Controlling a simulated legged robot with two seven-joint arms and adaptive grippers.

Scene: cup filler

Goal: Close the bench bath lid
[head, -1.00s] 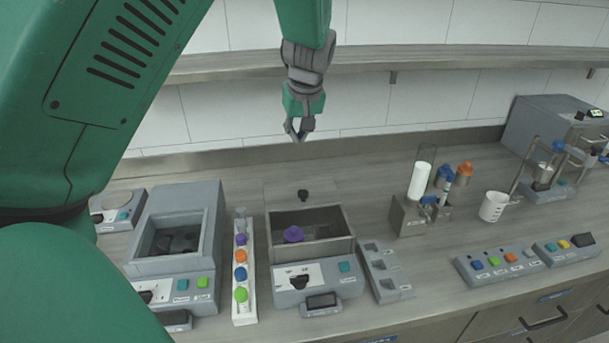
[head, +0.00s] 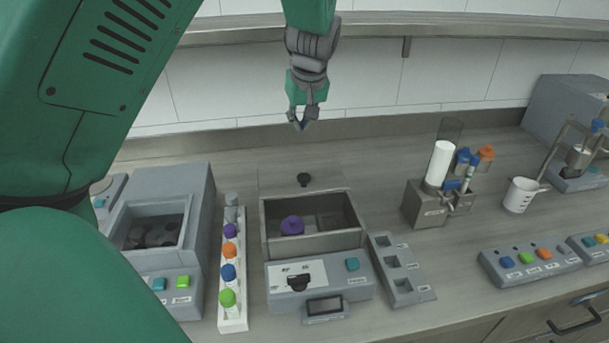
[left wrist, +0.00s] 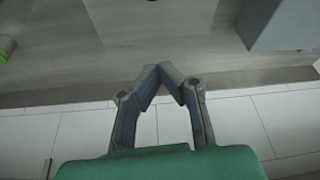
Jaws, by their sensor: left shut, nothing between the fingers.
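The bench bath (head: 319,281) stands on the counter, a grey box with an open steel basin. A purple-capped item (head: 292,225) sits inside the basin. Its lid (head: 290,178) looks like a clear panel with a black knob (head: 304,180), standing open at the back of the basin. My left gripper (head: 301,124) is shut and empty, above and behind the lid near the wall, touching nothing. Its closed fingers also show in the left wrist view (left wrist: 159,68). My right gripper is not in view.
A white rack (head: 233,316) with several coloured caps stands left of the bath, beside another grey device (head: 166,255). A grey slotted holder (head: 401,270) is at its right. A shelf (head: 400,25) runs along the wall above. Counter behind the bath is clear.

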